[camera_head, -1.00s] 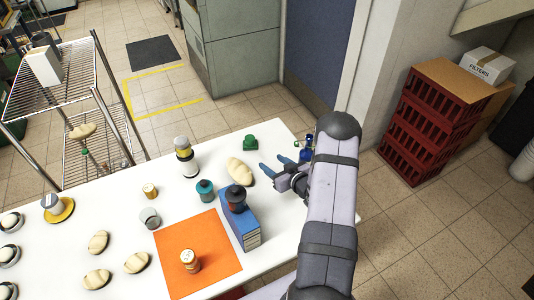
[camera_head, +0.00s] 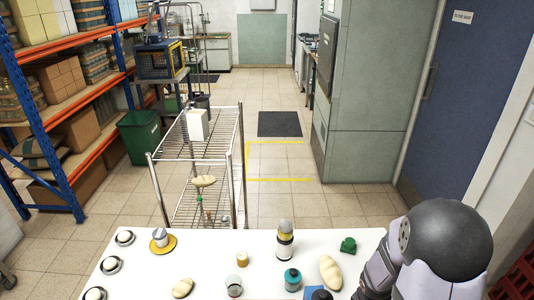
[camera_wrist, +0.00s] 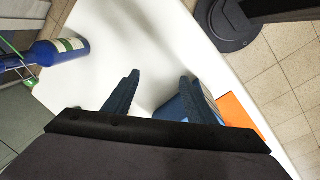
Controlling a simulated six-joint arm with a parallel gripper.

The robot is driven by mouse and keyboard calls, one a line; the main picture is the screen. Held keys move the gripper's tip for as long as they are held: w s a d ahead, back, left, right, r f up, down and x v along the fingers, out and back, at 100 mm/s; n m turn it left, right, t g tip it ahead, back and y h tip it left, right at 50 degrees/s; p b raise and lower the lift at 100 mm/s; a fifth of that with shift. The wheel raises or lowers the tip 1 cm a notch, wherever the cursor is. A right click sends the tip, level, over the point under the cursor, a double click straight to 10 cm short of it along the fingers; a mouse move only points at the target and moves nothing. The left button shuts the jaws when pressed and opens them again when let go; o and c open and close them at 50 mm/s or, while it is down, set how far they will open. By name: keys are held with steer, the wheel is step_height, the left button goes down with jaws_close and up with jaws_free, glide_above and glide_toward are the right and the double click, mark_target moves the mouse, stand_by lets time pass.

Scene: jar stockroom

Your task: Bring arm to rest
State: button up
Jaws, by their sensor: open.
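My gripper (camera_wrist: 158,98) shows in the wrist view with its two blue fingers spread apart. Bare white table (camera_wrist: 105,30) shows between and beyond them, and nothing is held. A blue box (camera_wrist: 207,98) lies beside or below the right finger; I cannot tell whether they touch. In the head view my arm (camera_head: 440,250) fills the lower right corner over the table's right end, and the fingertips are hidden or out of frame.
On the table (camera_head: 210,243) stand a teal jar (camera_head: 292,280), a stacked jar (camera_head: 285,241), a loaf (camera_head: 330,273) and a green item (camera_head: 348,244). A blue bottle (camera_wrist: 58,52) is near the table edge. A wire rack (camera_head: 205,150) stands behind.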

steer(key=s+a+r+m+b, duration=0.2)
steer(key=s+a+m, duration=0.2)
steer(key=a, duration=0.1)
steer(key=s+a+r+m+g+y+b, duration=0.1)
steer(key=s+a+r+m+b, duration=0.2)
steer(key=a, duration=0.3)
steer(key=shift+s+r+m+y, duration=0.3)
steer(key=shift+s+r+m, duration=0.1)
steer(key=shift+s, duration=0.45)
